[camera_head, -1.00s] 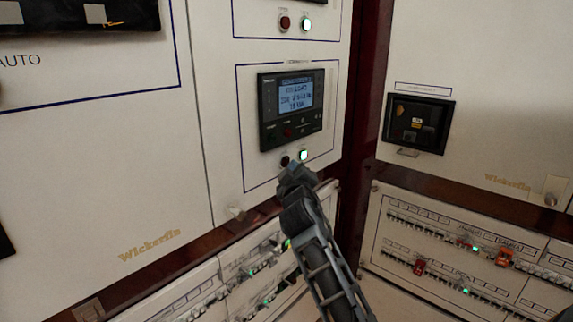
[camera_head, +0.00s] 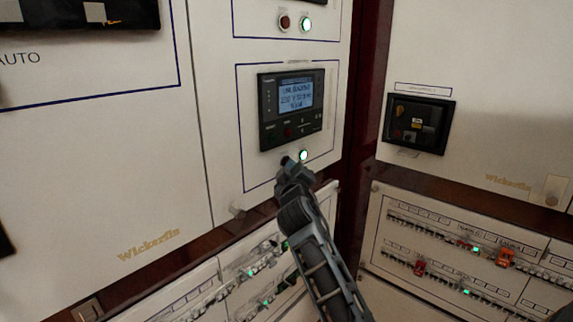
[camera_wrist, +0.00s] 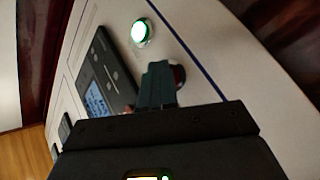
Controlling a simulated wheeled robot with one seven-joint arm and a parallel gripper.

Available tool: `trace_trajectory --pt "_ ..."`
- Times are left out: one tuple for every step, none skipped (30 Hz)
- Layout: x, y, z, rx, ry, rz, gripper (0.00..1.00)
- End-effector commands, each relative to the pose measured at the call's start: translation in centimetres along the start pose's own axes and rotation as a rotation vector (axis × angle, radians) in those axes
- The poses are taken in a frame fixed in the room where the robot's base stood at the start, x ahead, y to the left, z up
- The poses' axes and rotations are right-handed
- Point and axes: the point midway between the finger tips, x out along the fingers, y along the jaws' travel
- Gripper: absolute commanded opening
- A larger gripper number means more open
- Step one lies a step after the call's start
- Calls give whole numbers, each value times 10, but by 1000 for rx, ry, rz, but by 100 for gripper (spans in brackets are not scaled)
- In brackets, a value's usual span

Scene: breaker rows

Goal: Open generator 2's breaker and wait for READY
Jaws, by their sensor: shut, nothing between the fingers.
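A dark controller (camera_head: 291,108) with a lit blue display (camera_head: 295,96) is set in the white panel; its blurred top line seems to read UNLOADING. A lit green-white button (camera_head: 303,155) sits below it and also shows in the wrist view (camera_wrist: 142,32). My gripper (camera_head: 287,162) is shut and empty, its tips just left of the lit button. In the wrist view, a red button (camera_wrist: 180,76) shows partly behind the closed fingers (camera_wrist: 157,68). I cannot tell whether the tips touch it. The label above the controller is unreadable.
Another pair of buttons, red (camera_head: 285,22) and lit (camera_head: 306,25), is on the panel above. A black breaker unit (camera_head: 419,123) is on the right wall. Rows of small breakers (camera_head: 460,240) with red tags and green lights are low on the right.

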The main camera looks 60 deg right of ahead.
Motion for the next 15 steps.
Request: trace_trajectory --pt "0 0 0 0 1 -1 0" --pt "-1 0 0 0 1 -1 0" --pt "-2 1 0 0 1 -1 0" --pt "-2 2 1 0 1 -1 0" --pt "-3 2 1 0 1 -1 0" --pt "-4 3 2 0 1 -1 0" --pt "-6 4 3 0 0 -1 0" --pt "-7 4 4 0 0 -1 0" --pt "-8 6 5 0 0 -1 0" --pt "-9 6 6 0 0 -1 0" --pt "-10 7 6 0 1 -1 0" --pt "-11 8 7 0 1 0 0" --pt "-12 8 7 1 2 0 0" --pt "-12 8 7 1 2 0 0" --pt "-12 8 8 1 2 0 0"
